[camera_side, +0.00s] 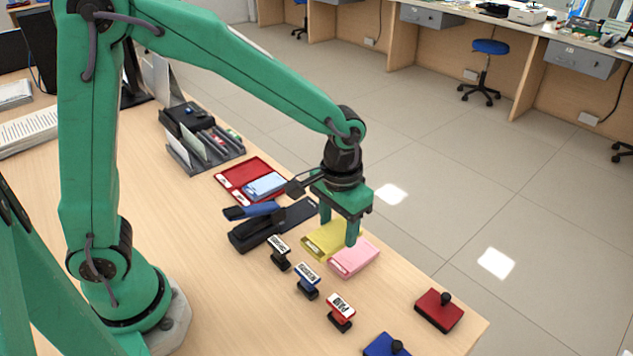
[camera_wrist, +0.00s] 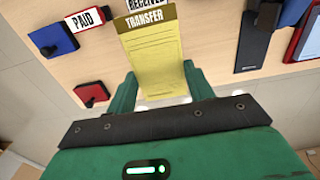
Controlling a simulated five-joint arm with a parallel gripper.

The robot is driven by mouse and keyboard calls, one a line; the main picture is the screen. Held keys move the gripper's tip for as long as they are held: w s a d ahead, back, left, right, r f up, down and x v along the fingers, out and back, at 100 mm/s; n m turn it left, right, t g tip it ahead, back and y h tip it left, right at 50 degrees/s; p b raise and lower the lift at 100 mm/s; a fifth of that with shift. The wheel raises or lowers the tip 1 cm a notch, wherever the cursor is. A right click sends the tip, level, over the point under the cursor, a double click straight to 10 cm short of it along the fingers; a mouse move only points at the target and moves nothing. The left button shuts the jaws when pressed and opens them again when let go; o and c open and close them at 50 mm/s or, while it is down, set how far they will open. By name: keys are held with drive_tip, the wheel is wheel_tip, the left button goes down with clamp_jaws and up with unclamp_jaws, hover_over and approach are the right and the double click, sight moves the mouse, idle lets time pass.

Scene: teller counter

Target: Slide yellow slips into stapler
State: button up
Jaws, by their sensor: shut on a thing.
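My gripper (camera_side: 339,228) is shut on the yellow slips (camera_side: 331,241), with one finger on each side of them. The wrist view shows the yellow slips (camera_wrist: 152,62), headed TRANSFER, between the two fingers (camera_wrist: 160,78). Their near end is hidden by my gripper. I cannot tell whether they touch the counter or hang just above it. The black stapler (camera_side: 258,232) with a blue top arm lies to the left of the slips in the side view. Its long dark base reaches toward my gripper. A dark plate at the right of the wrist view (camera_wrist: 253,52) appears to be part of it.
Pink slips (camera_side: 354,259) lie close beside the yellow ones. Several stamps, including the red PAID stamp (camera_side: 341,313), stand in front. A red ink pad (camera_side: 439,310) and blue pad (camera_side: 386,345) are near the counter edge. A red tray (camera_side: 234,174) lies behind the stapler.

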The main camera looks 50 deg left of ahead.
drive_tip(key=w+a+f, duration=0.2)
drive_tip(key=w+a, duration=0.3)
drive_tip(key=a, duration=0.3)
approach(296, 213)
drive_tip(key=w, duration=0.4)
drive_tip(key=shift+r, duration=0.15)
drive_tip(key=shift+f, duration=0.25)
drive_tip(key=shift+f, duration=3.1)
drive_tip(key=shift+s, duration=0.9)
drive_tip(key=shift+s, duration=1.05)
drive_tip(key=o, duration=1.1)
